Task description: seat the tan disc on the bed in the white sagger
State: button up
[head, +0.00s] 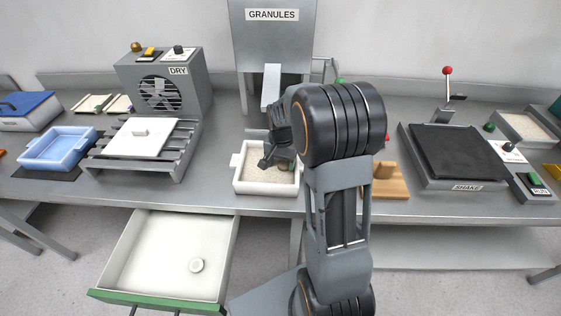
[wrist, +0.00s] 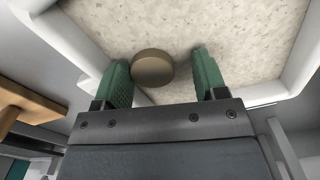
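The white sagger (head: 267,189) stands on the bench under the granules chute, with a pale speckled bed in it. In the wrist view the bed (wrist: 235,30) fills the space inside the sagger's white wall (wrist: 302,62). The tan disc (wrist: 152,67) shows flat face up over the bed, between my green fingertips. My gripper (wrist: 163,80) is open: the disc is close to the left finger, and a clear gap lies on the right. I cannot tell whether the left finger touches it. In the head view my gripper (head: 277,160) is over the sagger and the disc is hidden.
A wooden block (head: 388,185) stands right of the sagger, behind my arm. The shaker (head: 460,155) is farther right. An open drawer (head: 165,250) juts out below, holding a small round piece.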

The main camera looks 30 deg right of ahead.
jog(key=shift+o, duration=0.4)
jog(key=shift+r, duration=0.35)
notch_tip(320, 180, up, 13)
dwell(0.3)
